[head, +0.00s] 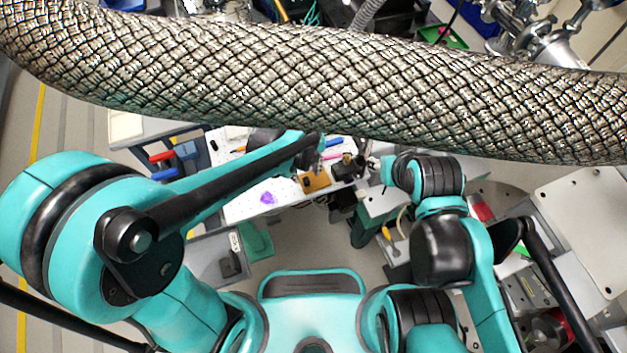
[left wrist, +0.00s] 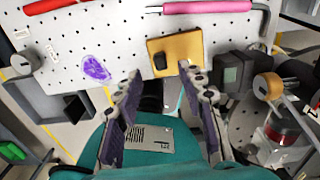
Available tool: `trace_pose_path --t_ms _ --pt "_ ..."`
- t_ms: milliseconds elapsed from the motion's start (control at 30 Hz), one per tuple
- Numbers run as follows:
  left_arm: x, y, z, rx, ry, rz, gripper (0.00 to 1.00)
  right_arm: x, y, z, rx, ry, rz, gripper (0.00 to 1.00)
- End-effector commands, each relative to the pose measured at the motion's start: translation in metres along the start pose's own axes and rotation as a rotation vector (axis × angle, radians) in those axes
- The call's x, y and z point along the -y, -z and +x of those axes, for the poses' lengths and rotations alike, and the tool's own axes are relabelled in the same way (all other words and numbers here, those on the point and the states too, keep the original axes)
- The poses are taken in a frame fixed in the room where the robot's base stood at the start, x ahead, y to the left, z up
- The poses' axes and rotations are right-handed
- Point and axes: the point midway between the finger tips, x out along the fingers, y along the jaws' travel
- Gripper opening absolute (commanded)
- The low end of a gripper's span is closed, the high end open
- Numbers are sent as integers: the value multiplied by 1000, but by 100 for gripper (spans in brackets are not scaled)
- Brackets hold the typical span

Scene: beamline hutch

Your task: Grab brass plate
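The brass plate (head: 315,182) lies near the front edge of a white perforated board. In the left wrist view the plate (left wrist: 184,48) is golden and square, with a small black knob on it. My left gripper (left wrist: 160,72) is open and empty, its two fingers apart. The fingertips point at the plate's near edge; I cannot tell the height gap. In the head view my left gripper (head: 318,150) is small, just beyond the plate. My right gripper (head: 374,166) is small beside the board's right end, and its fingers are unclear.
The perforated board (left wrist: 120,30) also bears a purple patch (left wrist: 96,68), a pink-red handled tool (left wrist: 205,7) and dark blocks (left wrist: 236,70) right of the plate. A thick braided hose (head: 320,80) crosses the head view and hides much behind it. A glass jar (left wrist: 280,130) stands at lower right.

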Motion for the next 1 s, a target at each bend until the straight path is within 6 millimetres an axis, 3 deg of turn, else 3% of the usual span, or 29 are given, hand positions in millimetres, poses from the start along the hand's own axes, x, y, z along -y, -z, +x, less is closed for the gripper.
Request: trace_pose_path --t_ms 233,500,667,1000 --pt "1 0 40 0 0 -2 40 0 -13 19 0 0 0 40" --pt "1 1 43 1 0 -2 40 0 -13 18 0 0 0 40" --pt "1 1 43 1 1 -3 0 0 -13 18 0 0 0 40" --pt "1 1 42 1 1 -3 0 0 -13 18 0 0 0 40"
